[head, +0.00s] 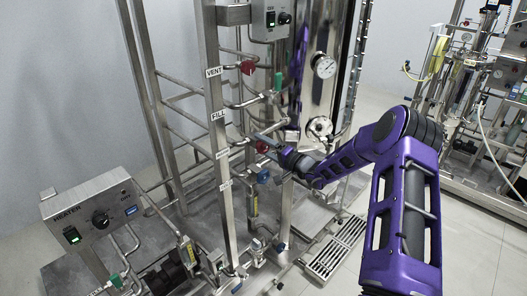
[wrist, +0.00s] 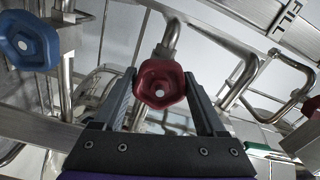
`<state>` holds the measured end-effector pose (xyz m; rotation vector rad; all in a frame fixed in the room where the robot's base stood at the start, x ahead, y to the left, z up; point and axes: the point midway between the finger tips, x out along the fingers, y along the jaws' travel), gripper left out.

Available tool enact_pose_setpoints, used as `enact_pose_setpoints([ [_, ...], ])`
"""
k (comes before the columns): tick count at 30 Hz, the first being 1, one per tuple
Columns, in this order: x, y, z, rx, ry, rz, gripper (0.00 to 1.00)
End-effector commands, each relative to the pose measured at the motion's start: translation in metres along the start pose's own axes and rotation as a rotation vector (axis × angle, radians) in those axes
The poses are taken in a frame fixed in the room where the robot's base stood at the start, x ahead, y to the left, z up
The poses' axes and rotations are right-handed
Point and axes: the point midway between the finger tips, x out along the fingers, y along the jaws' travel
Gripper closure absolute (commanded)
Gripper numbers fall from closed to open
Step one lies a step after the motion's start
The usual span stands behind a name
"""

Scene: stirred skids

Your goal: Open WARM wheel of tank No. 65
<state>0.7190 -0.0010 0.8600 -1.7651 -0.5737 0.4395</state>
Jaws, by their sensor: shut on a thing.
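A red handwheel (wrist: 160,84) sits between the two fingers of my gripper (wrist: 160,76) in the wrist view, with a finger against each side. In the head view the same red wheel (head: 262,147) shows partly behind my gripper (head: 264,142), on a pipe right of the steel post. The post label level with it (head: 222,153) is too small to read surely. A blue handwheel (head: 263,177) is just below and also shows at the left of the wrist view (wrist: 28,42). The tank number is not readable.
Another red wheel (head: 248,67) and a green handle (head: 278,82) are higher on the skid, near the VENT (head: 214,72) and FILL (head: 218,116) labels. A heater box (head: 95,213) stands at lower left. Pipes crowd my gripper; open floor lies to the right.

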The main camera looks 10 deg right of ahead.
Motion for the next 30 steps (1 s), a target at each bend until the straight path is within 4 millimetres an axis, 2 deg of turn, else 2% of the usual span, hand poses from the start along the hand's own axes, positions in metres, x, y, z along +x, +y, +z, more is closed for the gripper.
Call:
enact_pose_setpoints([
  [21,-0.0002,0.0002,0.0003,-0.677,-0.002,0.001,0.82],
  [30,-0.0002,0.0005,0.0005,-0.913,-0.002,0.001,0.82],
])
